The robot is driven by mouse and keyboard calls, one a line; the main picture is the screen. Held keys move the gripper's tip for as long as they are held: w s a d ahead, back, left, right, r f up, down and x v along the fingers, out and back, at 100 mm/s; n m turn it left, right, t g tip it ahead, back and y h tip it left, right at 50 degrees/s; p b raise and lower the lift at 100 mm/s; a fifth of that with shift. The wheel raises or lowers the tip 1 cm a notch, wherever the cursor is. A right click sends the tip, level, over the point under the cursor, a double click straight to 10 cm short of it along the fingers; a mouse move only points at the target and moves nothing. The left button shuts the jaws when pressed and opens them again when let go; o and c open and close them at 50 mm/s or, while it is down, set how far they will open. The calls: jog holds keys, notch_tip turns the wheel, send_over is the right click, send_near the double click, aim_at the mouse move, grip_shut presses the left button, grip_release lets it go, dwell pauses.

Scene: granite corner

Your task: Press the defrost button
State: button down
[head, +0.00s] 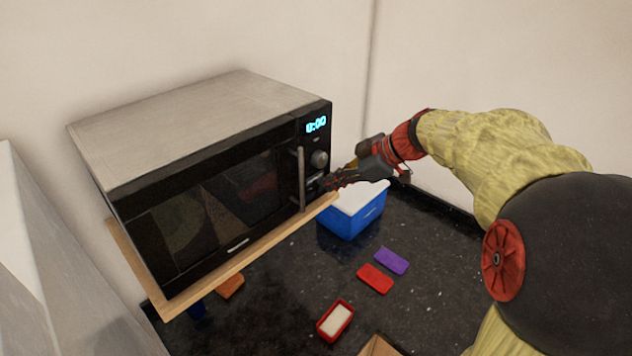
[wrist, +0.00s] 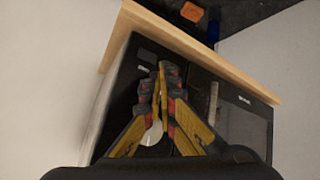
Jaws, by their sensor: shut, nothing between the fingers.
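The microwave (head: 215,185) stands on a wooden board, with its display lit at 0:00. Its control panel (head: 316,160) is at the right of the door, with a round knob (head: 319,159) and buttons below it. My gripper (head: 330,184) is shut and empty, its tips close to the lower buttons of the panel. In the wrist view my gripper (wrist: 162,66) points at the panel, which appears upside down, with the knob (wrist: 152,132) partly behind the fingers. A pale button (wrist: 147,56) shows just beside the tips. I cannot read the labels or tell whether the tips touch.
The wooden board (head: 240,262) juts out under the microwave. A blue and white cooler box (head: 352,212) stands below my gripper. A red dish (head: 335,320), a red block (head: 375,279), a purple block (head: 391,261) and an orange block (head: 230,287) lie on the dark granite.

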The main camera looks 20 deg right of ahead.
jog(key=shift+s, duration=0.15)
jog(key=shift+d, duration=0.1)
jog(key=s+d+b, duration=0.2)
jog(key=s+b, duration=0.3)
jog(key=shift+s, duration=0.3)
jog(key=shift+d, duration=0.1)
dwell(0.3)
